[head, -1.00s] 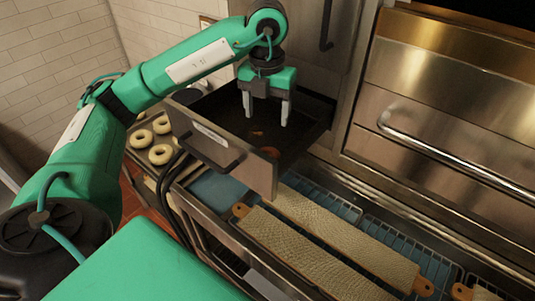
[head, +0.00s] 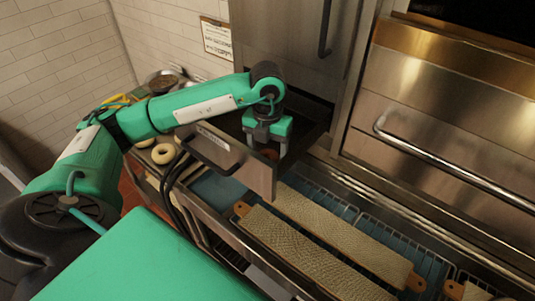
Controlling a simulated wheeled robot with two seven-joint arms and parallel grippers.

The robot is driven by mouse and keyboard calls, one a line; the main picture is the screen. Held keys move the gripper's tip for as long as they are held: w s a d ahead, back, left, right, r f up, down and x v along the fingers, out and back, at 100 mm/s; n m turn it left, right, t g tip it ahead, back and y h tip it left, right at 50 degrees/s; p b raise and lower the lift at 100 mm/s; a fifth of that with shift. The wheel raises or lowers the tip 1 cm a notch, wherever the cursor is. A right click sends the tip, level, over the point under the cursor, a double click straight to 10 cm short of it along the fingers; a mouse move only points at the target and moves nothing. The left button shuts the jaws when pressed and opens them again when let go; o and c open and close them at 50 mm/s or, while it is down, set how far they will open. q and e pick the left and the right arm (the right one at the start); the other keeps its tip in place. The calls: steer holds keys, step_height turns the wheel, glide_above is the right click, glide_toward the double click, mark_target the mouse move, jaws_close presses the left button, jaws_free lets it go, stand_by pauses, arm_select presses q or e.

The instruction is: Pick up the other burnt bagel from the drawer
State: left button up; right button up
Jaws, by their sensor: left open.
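The drawer (head: 222,156) is pulled open below the steel cabinet, with a dark inside. My left gripper (head: 267,153) is open and reaches down into the drawer, fingers pointing downward. A small reddish-brown piece, perhaps the burnt bagel (head: 270,154), shows between or just behind the fingers. It is mostly hidden, and I cannot tell whether the fingers touch it. My right gripper is not in view.
Pale bagels (head: 162,154) lie on a tray left of the drawer, partly behind my arm. A bowl (head: 162,80) stands behind my arm. Long textured boards (head: 320,255) lie on racks in front. A steel oven with a bar handle (head: 450,165) is at right.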

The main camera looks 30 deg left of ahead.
arm_select(q)
steer(key=shift+f+p, duration=0.3)
steer(key=shift+f, duration=0.85)
steer(key=c, duration=0.6)
